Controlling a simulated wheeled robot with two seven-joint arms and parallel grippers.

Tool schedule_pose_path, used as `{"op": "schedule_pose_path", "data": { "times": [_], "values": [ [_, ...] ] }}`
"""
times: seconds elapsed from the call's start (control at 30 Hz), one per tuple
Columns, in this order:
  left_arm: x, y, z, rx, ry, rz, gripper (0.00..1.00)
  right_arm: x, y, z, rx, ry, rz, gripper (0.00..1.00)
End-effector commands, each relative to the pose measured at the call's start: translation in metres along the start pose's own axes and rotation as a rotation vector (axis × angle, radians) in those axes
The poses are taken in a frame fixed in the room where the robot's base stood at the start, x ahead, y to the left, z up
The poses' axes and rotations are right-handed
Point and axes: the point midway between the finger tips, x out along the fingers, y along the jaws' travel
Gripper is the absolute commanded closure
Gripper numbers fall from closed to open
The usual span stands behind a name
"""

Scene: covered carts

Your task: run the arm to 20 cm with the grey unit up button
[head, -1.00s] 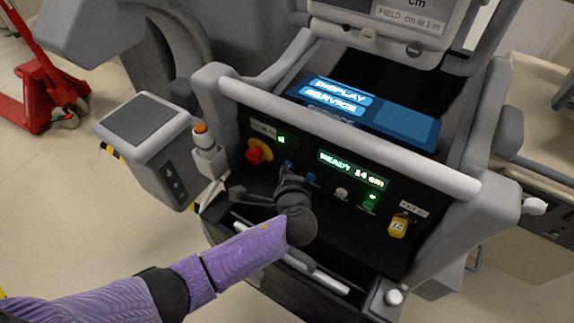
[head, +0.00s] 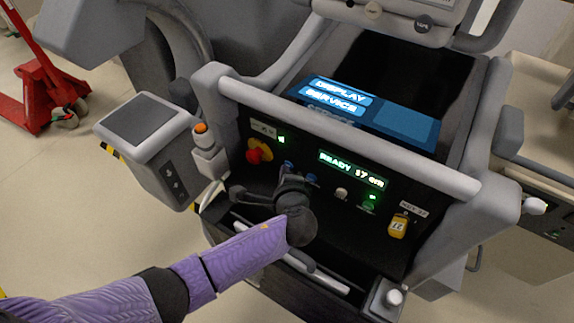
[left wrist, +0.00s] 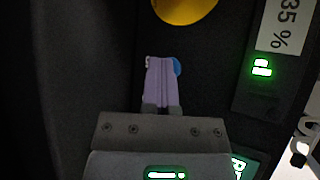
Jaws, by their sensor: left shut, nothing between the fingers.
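The grey unit's dark front panel (head: 262,188) carries a green readout (head: 352,169) that says READY 17 cm. Two small blue buttons, a left one (head: 288,165) and a right one (head: 312,180), sit left of the readout; I cannot read which is up. My left gripper (head: 290,172) is shut and empty, with its tips at the left blue button. In the left wrist view the purple fingers (left wrist: 162,82) are together over a blue button (left wrist: 177,66), hiding most of it. Contact itself is hard to see. My right gripper is not in view.
A red-and-yellow stop knob (head: 256,153) is left of the buttons. A grey handle bar (head: 345,138) crosses above the panel.

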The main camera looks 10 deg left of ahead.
Motion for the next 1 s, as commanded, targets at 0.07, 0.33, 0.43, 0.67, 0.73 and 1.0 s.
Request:
{"op": "schedule_pose_path", "data": {
  "times": [0.07, 0.33, 0.43, 0.67, 0.73, 1.0],
  "values": [
    [0.000, 0.000, 0.000, 0.000, 0.000, -0.001, 1.00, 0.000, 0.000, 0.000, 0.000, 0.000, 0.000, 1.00],
    [0.000, 0.000, 0.000, 0.000, 0.000, -0.001, 1.00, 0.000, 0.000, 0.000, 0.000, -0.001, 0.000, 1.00],
    [0.000, 0.000, 0.000, 0.000, 0.000, -0.001, 1.00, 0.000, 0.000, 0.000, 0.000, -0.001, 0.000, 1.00],
    [0.000, 0.000, 0.000, 0.000, 0.000, -0.001, 1.00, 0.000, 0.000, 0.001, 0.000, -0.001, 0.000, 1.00],
    [0.000, 0.000, 0.000, 0.000, 0.000, -0.001, 1.00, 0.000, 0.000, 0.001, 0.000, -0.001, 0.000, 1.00],
    [-0.009, 0.004, 0.006, 0.000, 0.000, 0.000, 1.00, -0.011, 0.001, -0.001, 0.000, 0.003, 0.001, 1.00]
  ]
}}
